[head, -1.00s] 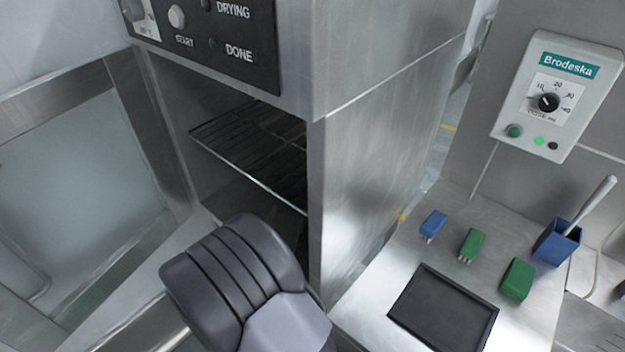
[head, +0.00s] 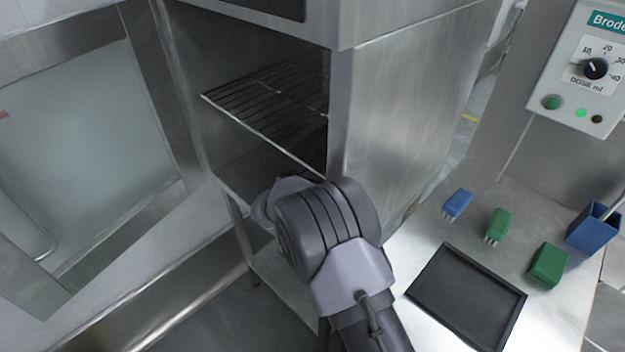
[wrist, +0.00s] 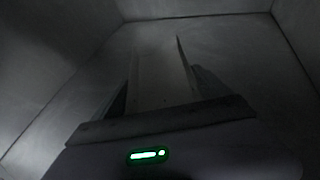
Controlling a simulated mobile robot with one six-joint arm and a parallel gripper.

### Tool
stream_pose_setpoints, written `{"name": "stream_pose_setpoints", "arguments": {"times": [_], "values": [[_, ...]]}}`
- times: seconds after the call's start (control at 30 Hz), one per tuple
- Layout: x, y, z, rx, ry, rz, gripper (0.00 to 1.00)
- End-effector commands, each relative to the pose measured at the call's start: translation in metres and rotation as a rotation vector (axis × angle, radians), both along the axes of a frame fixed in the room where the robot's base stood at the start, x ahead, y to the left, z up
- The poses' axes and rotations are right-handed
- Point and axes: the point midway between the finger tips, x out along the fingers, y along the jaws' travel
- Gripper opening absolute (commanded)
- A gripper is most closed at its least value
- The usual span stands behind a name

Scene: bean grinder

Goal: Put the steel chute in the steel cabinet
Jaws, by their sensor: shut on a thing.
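The steel cabinet (head: 400,115) stands open in the head view, with a wire shelf (head: 265,105) inside. My arm reaches into its opening below the shelf, and my wrist hides the gripper there. In the wrist view my gripper (wrist: 162,90) is shut on the steel chute (wrist: 160,62), a pale channel with raised side edges pointing away from me. Dim metal walls of the cabinet's inside (wrist: 215,40) surround it. It is too dark to tell whether the chute touches the floor or the back wall.
The cabinet's glazed door (head: 85,150) is swung open to the left. On the bench at right are a black tray (head: 465,295), blue and green brushes (head: 497,226), a blue holder (head: 592,230) and a Brodeska dosing box (head: 590,70).

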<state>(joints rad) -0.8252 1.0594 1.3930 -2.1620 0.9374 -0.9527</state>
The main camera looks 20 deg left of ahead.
Motion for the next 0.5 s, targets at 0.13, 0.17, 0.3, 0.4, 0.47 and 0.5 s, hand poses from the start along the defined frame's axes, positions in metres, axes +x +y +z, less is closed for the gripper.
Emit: {"name": "stream_pose_setpoints", "arguments": {"times": [0.13, 0.17, 0.3, 0.4, 0.47, 0.5], "values": [[-0.0002, -0.0001, 0.0022, 0.001, 0.000, 0.000, 0.18], [-0.0002, -0.0001, 0.0014, 0.001, 0.000, 0.000, 0.18], [-0.0006, -0.0003, -0.0013, 0.000, 0.001, -0.001, 0.97], [-0.0006, -0.0003, -0.0009, 0.000, 0.001, -0.001, 1.00], [-0.0006, -0.0003, -0.0009, 0.000, 0.001, -0.001, 1.00], [-0.0006, -0.0004, -0.0009, 0.000, 0.001, -0.001, 1.00]]}}
